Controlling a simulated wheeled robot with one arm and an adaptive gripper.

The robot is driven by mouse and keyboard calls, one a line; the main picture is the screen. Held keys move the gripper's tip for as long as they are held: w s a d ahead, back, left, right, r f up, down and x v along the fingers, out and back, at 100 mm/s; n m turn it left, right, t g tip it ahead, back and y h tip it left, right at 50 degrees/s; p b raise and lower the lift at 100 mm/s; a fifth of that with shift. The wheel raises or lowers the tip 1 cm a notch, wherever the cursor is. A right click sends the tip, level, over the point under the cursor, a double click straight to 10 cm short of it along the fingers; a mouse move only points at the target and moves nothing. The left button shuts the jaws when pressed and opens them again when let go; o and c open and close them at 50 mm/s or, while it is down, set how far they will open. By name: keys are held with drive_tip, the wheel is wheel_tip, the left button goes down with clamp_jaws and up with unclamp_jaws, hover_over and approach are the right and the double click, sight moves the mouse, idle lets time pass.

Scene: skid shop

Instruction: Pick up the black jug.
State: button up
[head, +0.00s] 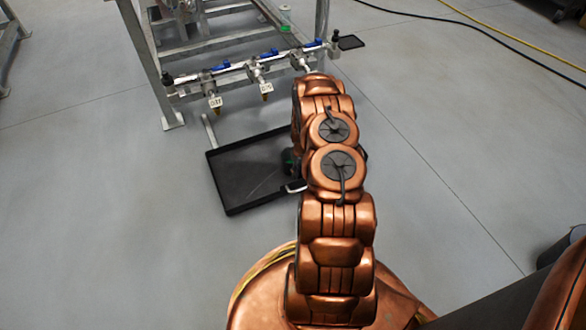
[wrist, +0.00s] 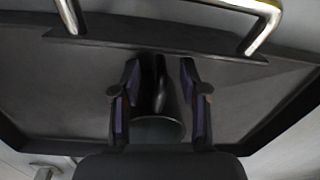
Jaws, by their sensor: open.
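The black jug (wrist: 162,100) shows in the wrist view between the two fingers of my gripper (wrist: 160,68). It looks dark, with a narrow upright part toward the top of the picture and a wide rounded rim, grey inside, toward the bottom. My gripper is open, with one purple-padded finger on each side of the jug. Narrow gaps show, and I cannot tell whether either finger touches it. In the head view my arm hides the jug and most of the gripper.
A black rimmed tray (head: 235,180) lies on the floor beneath my arm; its dark surface (wrist: 65,105) surrounds the jug in the wrist view. A metal frame carries a pipe with blue valves (head: 222,66) and hanging tags behind it. Open floor lies left and right; cables run at upper right.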

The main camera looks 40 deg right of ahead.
drive_tip(key=shift+f, duration=0.6)
clamp_jaws()
